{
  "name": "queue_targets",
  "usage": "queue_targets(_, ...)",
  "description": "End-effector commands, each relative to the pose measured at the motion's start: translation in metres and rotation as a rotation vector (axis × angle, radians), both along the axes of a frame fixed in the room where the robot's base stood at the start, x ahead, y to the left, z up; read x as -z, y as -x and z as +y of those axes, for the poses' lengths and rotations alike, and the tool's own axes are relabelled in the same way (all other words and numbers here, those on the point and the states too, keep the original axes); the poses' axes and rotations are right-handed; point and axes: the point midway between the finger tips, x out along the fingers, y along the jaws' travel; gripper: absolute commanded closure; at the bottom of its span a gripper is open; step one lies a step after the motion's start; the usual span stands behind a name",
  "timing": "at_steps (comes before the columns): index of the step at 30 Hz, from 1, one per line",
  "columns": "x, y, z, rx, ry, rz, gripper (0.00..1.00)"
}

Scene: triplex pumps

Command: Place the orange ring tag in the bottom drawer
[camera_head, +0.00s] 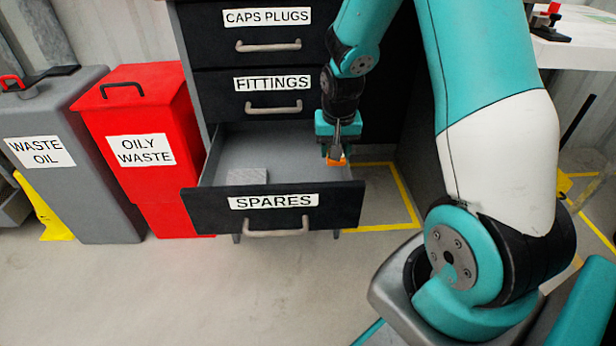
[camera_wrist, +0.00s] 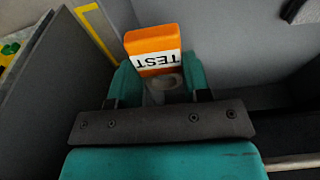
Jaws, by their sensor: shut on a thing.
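The orange ring tag (camera_head: 335,160) is in my gripper (camera_head: 336,148), which points down over the right side of the open bottom drawer, labelled SPARES (camera_head: 228,209). In the wrist view the tag (camera_wrist: 146,42) shows an orange face with a white TEST label, upside down, and a pale ring (camera_wrist: 166,82) between the teal fingers (camera_wrist: 160,84). My gripper is shut on it. The tag appears to be inside or just above the drawer; whether it touches the floor or side wall I cannot tell.
A light grey block (camera_head: 247,176) lies in the drawer's left part. The FITTINGS drawer (camera_head: 262,96) and CAPS PLUGS drawer (camera_head: 262,36) above are shut. A red OILY WASTE bin (camera_head: 165,192) and grey WASTE OIL bin (camera_head: 98,192) stand left. Floor in front is clear.

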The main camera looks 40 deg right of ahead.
Motion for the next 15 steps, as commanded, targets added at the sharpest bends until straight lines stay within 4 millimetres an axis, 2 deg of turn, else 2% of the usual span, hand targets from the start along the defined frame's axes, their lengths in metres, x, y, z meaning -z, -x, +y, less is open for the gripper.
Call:
queue_targets(3,0.003,-0.018,0.026,-0.008,0.001,-0.003,0.81)
queue_targets(8,0.002,-0.034,0.051,-0.004,0.000,-0.002,0.81)
queue_targets(10,0.017,-0.032,0.049,0.001,0.000,0.002,0.81)
queue_targets(15,0.025,-0.032,0.048,0.001,0.000,0.000,0.81)
